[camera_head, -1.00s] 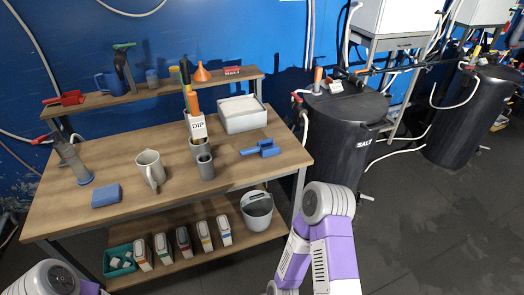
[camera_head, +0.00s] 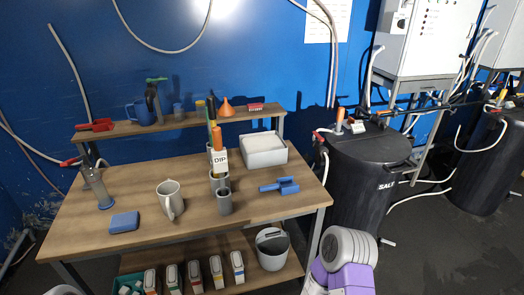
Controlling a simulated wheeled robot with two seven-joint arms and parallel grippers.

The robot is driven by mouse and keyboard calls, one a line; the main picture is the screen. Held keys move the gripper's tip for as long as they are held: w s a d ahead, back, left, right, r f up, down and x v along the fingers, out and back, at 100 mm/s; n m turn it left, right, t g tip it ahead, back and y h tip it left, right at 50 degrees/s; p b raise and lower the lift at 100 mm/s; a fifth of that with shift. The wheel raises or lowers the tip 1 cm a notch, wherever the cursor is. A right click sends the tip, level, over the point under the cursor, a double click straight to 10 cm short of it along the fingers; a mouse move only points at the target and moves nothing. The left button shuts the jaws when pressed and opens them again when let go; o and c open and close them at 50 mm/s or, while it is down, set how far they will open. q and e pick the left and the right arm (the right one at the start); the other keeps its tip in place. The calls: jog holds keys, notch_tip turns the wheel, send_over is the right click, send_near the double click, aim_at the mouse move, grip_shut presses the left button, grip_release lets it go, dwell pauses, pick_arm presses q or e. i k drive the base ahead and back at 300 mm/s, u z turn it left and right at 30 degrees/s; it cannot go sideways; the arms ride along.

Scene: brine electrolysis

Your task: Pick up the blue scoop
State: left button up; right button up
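The blue scoop (camera_head: 280,186) lies on the wooden table top, toward its right end, in front of the white tray. Its handle points left and its wider end points right. Nothing covers it. Part of my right arm shows at the bottom right, below and to the right of the table, but its gripper is not visible. Only a small piece of my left arm shows at the bottom left edge, and its gripper is out of view. Neither arm is touching the scoop.
Left of the scoop stand grey cups (camera_head: 224,203), a grey jug (camera_head: 170,199) and a blue sponge (camera_head: 124,222). The white tray (camera_head: 263,151) is behind it. A black salt tank (camera_head: 361,185) stands right of the table (camera_head: 150,240). The table's front right area is clear.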

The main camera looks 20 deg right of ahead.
aim_at(286, 185)
jog(key=z, duration=0.45)
jog(key=k, duration=0.55)
jog(key=z, duration=0.9)
jog(key=i, duration=0.8)
jog(key=u, duration=0.75)
jog(key=i, duration=0.9)
jog(key=u, duration=0.95)
